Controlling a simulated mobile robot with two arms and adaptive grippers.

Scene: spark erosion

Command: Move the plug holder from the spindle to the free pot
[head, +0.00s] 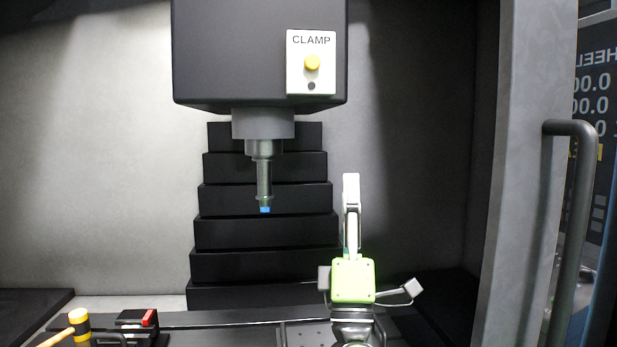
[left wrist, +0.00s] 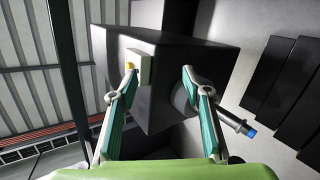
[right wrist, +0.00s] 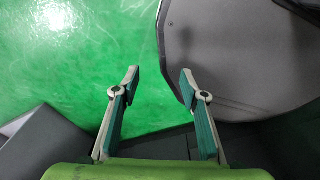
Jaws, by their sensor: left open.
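The plug holder (head: 264,180) is a slim grey metal shaft with a blue tip. It hangs upright from the spindle (head: 263,123) under the dark machine head. In the left wrist view the plug holder (left wrist: 232,121) shows beyond the right finger, partly hidden by it. My left gripper (head: 351,182) points up, to the right of the plug holder and apart from it. Its fingers are open and empty in the left wrist view (left wrist: 159,72). My right gripper (right wrist: 159,73) is open and empty, seen only in the right wrist view. I cannot make out a free pot.
A CLAMP panel (head: 311,80) with a yellow button is on the machine head (head: 230,50). A yellow-black mallet (head: 78,320) and a black block with a red part (head: 137,322) lie at lower left. A door handle (head: 572,220) stands at right. Green floor (right wrist: 70,70) lies below the right gripper.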

